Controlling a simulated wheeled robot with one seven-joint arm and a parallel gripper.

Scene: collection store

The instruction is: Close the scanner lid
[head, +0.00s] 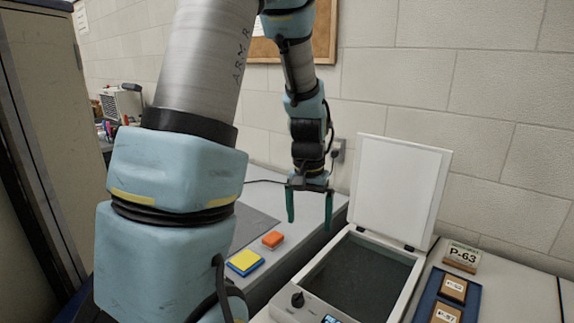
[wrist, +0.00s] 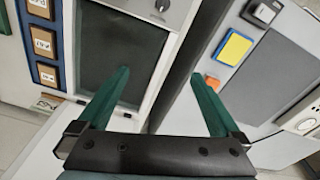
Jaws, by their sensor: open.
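The scanner (head: 350,285) stands on the counter at the lower right of the head view, with a dark glass bed (head: 360,275). Its white lid (head: 397,190) is raised nearly upright at the back, hinged along the rear edge.
A blue tray (head: 419,307) with labelled wooden blocks lies right of the scanner, with a P-63 sign (head: 462,256) behind it. A yellow-and-blue sponge (head: 245,262) and an orange block (head: 273,239) lie on the left counter. A block wall stands behind.

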